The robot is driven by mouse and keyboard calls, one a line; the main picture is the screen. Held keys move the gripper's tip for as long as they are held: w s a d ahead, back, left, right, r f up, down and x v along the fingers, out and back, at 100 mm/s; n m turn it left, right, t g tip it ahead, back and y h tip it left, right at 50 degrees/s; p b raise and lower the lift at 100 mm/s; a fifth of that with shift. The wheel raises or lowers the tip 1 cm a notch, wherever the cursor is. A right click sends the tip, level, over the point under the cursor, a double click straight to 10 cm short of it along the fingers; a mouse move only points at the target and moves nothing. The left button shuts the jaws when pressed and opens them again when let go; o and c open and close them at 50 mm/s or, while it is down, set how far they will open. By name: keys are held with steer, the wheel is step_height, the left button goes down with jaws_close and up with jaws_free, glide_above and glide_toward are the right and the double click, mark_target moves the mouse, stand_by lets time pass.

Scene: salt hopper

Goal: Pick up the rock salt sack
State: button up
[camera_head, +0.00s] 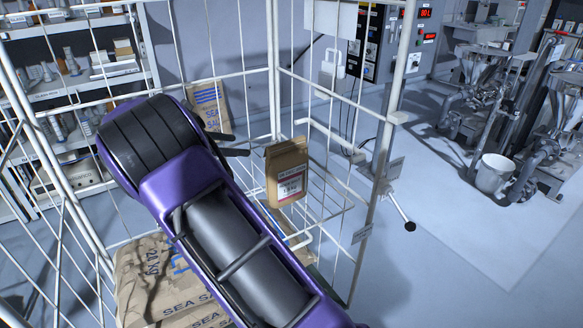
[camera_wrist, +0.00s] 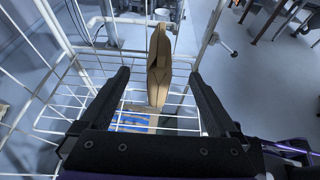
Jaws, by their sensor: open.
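A brown paper sack with a red and white label (camera_head: 288,172) stands upright in the white wire cage; it looks like the rock salt sack, though its print is too small to read surely. In the wrist view this sack (camera_wrist: 159,62) shows narrow and edge-on, beyond and between the fingertips. My gripper (camera_head: 236,145) is open and empty, just left of the sack in the head view. In the wrist view my gripper (camera_wrist: 159,74) has its two black fingers spread on either side of the sack, with gaps and no visible contact.
The cage's wire wall (camera_head: 330,150) and post (camera_head: 385,150) stand close on the right. Another sack with blue stripes (camera_head: 208,98) is behind my gripper. Sea salt sacks (camera_head: 150,275) lie low in the cage. Shelves are at left; machines and a bucket (camera_head: 494,172) at right.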

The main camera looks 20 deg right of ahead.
mark_target(267, 149)
steer(key=x, duration=1.1)
steer(key=shift+d+f+b, duration=0.25)
steer(key=shift+f+b, duration=0.15)
steer(key=shift+r+x, duration=0.15)
steer(key=shift+x, duration=1.4)
steer(key=shift+r+x, duration=0.1)
steer(key=shift+x, duration=1.4)
steer(key=shift+d, duration=0.1)
jaws_close()
steer(key=shift+r, duration=0.3)
